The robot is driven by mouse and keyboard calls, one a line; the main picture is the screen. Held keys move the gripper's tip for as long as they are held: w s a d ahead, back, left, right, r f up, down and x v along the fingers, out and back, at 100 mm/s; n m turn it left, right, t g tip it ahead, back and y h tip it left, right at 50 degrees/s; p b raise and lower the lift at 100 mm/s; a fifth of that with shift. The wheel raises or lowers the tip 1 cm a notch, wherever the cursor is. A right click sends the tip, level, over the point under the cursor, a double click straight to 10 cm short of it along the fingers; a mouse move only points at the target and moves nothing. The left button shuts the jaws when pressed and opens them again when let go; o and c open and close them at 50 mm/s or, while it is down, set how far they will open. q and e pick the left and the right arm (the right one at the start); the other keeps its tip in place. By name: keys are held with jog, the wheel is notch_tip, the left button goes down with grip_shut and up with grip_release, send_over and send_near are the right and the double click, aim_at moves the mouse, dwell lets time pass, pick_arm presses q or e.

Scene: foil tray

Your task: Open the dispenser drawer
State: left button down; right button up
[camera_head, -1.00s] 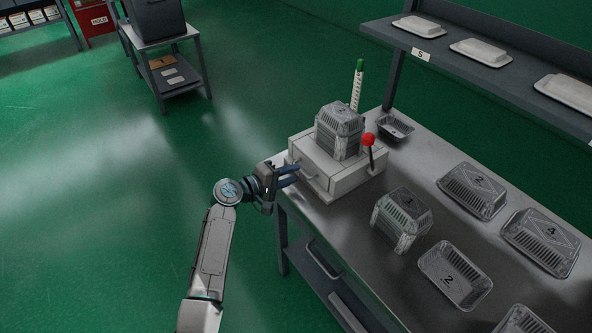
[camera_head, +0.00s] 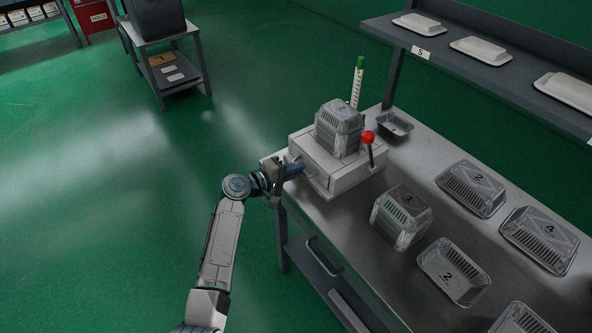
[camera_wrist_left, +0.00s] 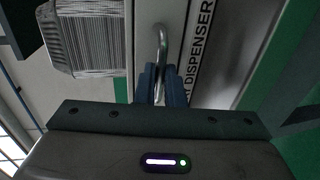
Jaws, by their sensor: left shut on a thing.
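The tray dispenser (camera_head: 345,178) is a pale box near the far left end of the metal table, with a stack of foil trays (camera_head: 339,130) on top and a red-knobbed lever (camera_head: 368,138) beside it. My left gripper (camera_head: 297,171) is at the dispenser's front. The drawer looks closed. My right gripper is not in view.
A shelf (camera_head: 480,70) with white lidded trays runs above the back.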

pick_arm(q)
jog(key=f+v, duration=0.3)
jog(key=v, duration=1.3)
jog(key=shift+s+a, duration=0.35)
jog(key=shift+f, duration=0.15)
jog(key=c, duration=1.5)
grip_release()
jog(key=shift+c, duration=0.2)
jog(key=b+v, duration=0.3)
jog(key=v, duration=0.7)
jog(key=shift+s+a, duration=0.25)
jog(key=shift+a, duration=0.05)
